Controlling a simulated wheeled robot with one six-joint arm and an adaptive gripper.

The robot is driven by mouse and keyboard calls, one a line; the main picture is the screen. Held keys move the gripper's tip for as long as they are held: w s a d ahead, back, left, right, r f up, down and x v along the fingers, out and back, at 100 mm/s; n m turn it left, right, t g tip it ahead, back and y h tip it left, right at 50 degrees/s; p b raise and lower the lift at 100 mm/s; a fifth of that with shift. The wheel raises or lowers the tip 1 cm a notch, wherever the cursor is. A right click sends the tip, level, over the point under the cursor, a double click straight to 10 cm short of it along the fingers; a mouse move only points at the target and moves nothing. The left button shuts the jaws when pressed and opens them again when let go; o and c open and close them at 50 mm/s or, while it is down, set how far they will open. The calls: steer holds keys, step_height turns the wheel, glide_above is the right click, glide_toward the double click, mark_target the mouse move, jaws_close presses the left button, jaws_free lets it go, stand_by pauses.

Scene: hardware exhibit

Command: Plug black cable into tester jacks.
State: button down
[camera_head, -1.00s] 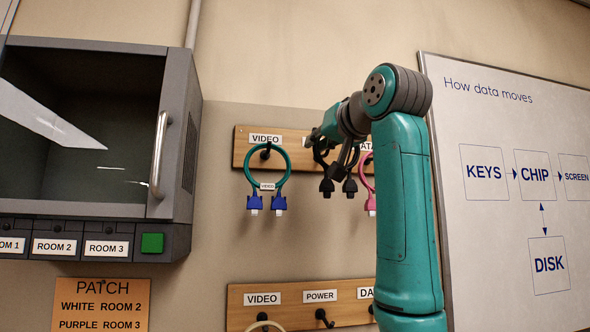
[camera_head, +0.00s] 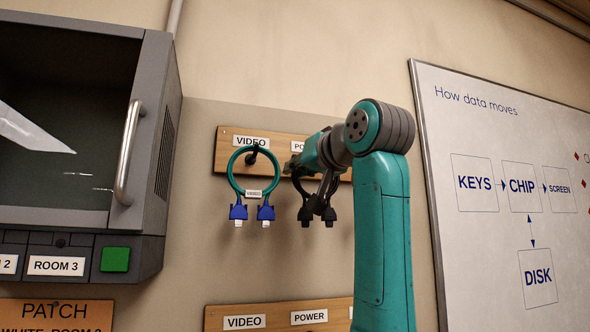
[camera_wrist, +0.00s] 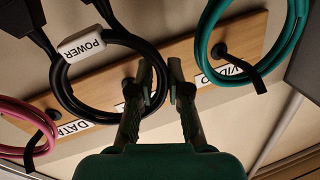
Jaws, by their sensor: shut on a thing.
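The black cable is a loop with a white POWER tag, and it shows in the wrist view (camera_wrist: 62,85). Its two black plugs (camera_head: 317,215) hang down in the head view, left of my arm. My gripper (camera_wrist: 160,75) is shut on the right side of the loop, with the cable between its fingers. In the head view my gripper (camera_head: 312,188) is in front of the upper board. I cannot tell whether the loop still touches its hook.
A teal cable (camera_head: 233,172) with blue plugs hangs close left of the black one on the wooden board (camera_head: 225,160). A pink cable (camera_wrist: 50,130) hangs on its other side. A lower board (camera_head: 275,312) and a whiteboard (camera_head: 470,110) are also on the wall.

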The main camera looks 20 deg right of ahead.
steer(key=shift+s+f, duration=0.1)
steer(key=c, duration=1.1)
jaws_free()
steer(key=shift+c, duration=0.2)
